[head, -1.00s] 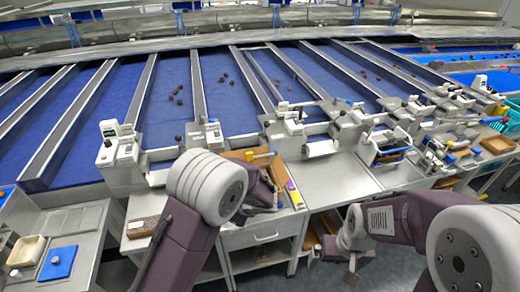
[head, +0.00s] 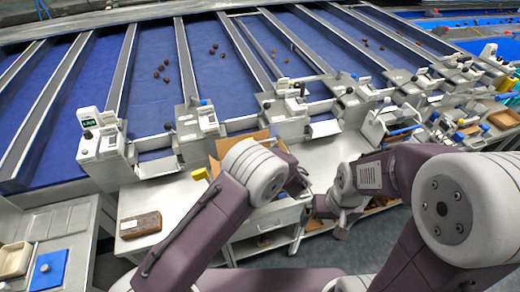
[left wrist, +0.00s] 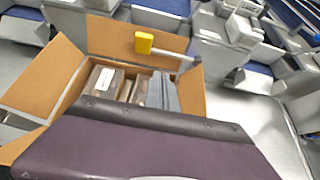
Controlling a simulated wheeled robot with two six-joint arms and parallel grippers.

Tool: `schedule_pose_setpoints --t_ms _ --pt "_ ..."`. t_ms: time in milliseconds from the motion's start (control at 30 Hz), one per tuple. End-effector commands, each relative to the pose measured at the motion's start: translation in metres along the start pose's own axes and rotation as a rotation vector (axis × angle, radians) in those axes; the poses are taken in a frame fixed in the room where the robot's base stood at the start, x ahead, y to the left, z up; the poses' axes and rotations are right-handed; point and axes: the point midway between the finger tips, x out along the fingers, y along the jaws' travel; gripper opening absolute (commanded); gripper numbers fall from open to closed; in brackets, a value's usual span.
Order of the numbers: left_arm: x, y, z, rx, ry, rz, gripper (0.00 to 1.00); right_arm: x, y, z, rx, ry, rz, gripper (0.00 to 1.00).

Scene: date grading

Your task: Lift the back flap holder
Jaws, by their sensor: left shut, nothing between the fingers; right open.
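The open cardboard carton (head: 228,148) stands at the bench front, partly behind my left arm in the head view. In the left wrist view its flaps (left wrist: 110,38) are spread and dark packs (left wrist: 125,88) lie inside. The back flap holder (left wrist: 143,43), a yellow block with a pale rod to its right, sits at the back flap. I cannot pick it out in the head view. My left gripper (head: 299,181) is shut and empty at the carton's right, largely hidden by its wrist. My right gripper (head: 340,228) is open and low, in front of the bench, away from the carton.
Another yellow piece (head: 200,173) shows left of the carton. A brown pack (head: 140,224) lies on the bench to the left, near a blue tray (head: 48,269). Weighing stations (head: 103,142) line the back edge. Bare bench (head: 325,155) shows right of the carton.

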Motion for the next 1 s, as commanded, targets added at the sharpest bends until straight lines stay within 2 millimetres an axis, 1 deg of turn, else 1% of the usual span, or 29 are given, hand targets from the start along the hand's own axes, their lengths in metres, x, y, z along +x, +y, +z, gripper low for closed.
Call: schedule_pose_setpoints --t_ms 167,267,367,600,700,833,1000 --pt "0.0 0.001 0.001 -0.001 0.001 0.002 0.0 -0.001 0.0 -0.001 0.0 0.001 0.0 1.0" --pt "0.004 0.001 0.002 -0.002 0.001 0.003 0.0 -0.003 0.0 -0.001 0.0 0.0 0.0 1.0" --pt "0.018 0.002 0.002 -0.002 0.002 0.006 0.0 -0.009 0.0 -0.001 0.0 0.001 0.0 1.0" --pt "0.066 0.002 0.002 -0.003 0.002 0.005 0.0 -0.022 -0.001 -0.003 0.0 0.001 0.0 1.0" --pt "0.082 0.002 0.002 -0.004 0.001 0.004 0.0 -0.025 -0.001 -0.003 0.0 0.0 0.0 1.0" --pt "0.095 0.001 0.001 -0.003 0.001 0.003 0.0 -0.027 -0.001 -0.003 0.0 0.0 0.0 1.0" --pt "0.1 0.001 0.001 -0.002 0.001 0.003 0.0 -0.027 -0.001 -0.003 0.0 0.0 0.0 1.0"
